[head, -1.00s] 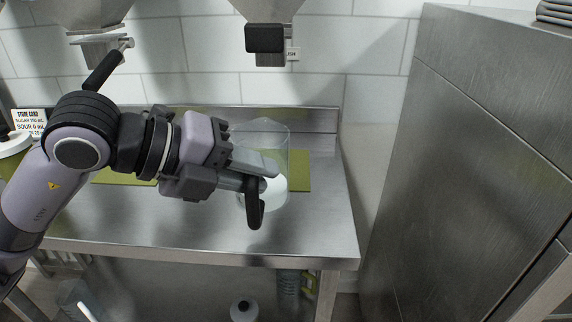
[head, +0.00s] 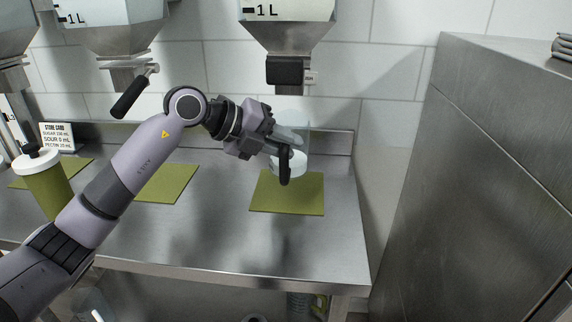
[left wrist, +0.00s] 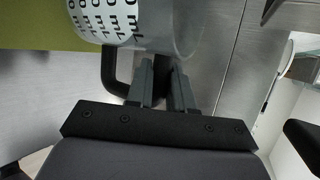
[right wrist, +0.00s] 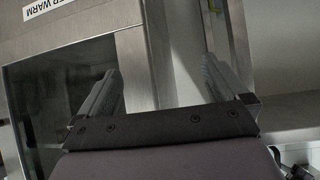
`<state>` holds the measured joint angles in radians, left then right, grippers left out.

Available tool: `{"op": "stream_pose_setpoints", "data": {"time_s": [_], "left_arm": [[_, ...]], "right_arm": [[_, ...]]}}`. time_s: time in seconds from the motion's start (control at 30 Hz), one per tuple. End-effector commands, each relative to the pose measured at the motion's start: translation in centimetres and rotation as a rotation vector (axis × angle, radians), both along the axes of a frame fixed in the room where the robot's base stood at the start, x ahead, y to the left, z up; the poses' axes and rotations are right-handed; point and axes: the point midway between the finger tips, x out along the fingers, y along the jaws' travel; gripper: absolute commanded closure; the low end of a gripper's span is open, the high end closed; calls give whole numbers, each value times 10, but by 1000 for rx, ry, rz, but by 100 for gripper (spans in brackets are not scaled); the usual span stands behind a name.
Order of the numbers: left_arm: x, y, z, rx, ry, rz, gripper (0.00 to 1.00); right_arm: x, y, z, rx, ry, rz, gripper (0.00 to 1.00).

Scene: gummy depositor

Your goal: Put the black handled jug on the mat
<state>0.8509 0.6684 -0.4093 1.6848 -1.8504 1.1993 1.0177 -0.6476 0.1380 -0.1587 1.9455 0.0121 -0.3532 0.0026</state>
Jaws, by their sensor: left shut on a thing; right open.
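The jug (head: 292,130) is clear, with a black handle (head: 284,165) and something white at its bottom. My left gripper (head: 281,148) is shut on the handle and holds the jug about upright. In the head view the jug appears raised over the back part of the right green mat (head: 290,206); the exact gap is hard to judge. The left wrist view shows the jug's printed marks (left wrist: 105,15) and its handle (left wrist: 112,75) at my fingers (left wrist: 160,85). My right gripper (right wrist: 158,85) is open and empty, seen only in its own wrist view.
A depositor nozzle (head: 287,72) hangs just above the jug. Another green mat (head: 168,184) and a green lidded container (head: 45,180) are to the left on the steel counter (head: 220,240). A tall steel cabinet (head: 480,180) stands at the right.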

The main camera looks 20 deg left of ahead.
Motion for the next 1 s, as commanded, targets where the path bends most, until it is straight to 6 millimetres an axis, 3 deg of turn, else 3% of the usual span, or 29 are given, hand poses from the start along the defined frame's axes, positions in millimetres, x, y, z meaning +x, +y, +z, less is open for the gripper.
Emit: {"op": "stream_pose_setpoints", "data": {"time_s": [0.13,0.2,0.47,0.67,1.0], "left_arm": [[21,5,3,-3,-2,1,100],[19,5,-16,-1,3,-1,100],[18,5,-36,-2,-1,-1,100],[18,5,-64,-1,2,0,100],[22,6,-70,0,-3,-1,100]], "right_arm": [[0,0,6,1,-1,-1,0],[0,0,5,1,-2,-1,0],[0,0,6,1,-1,-1,0],[0,0,8,2,-1,0,0],[0,0,10,2,-1,0,0]]}}
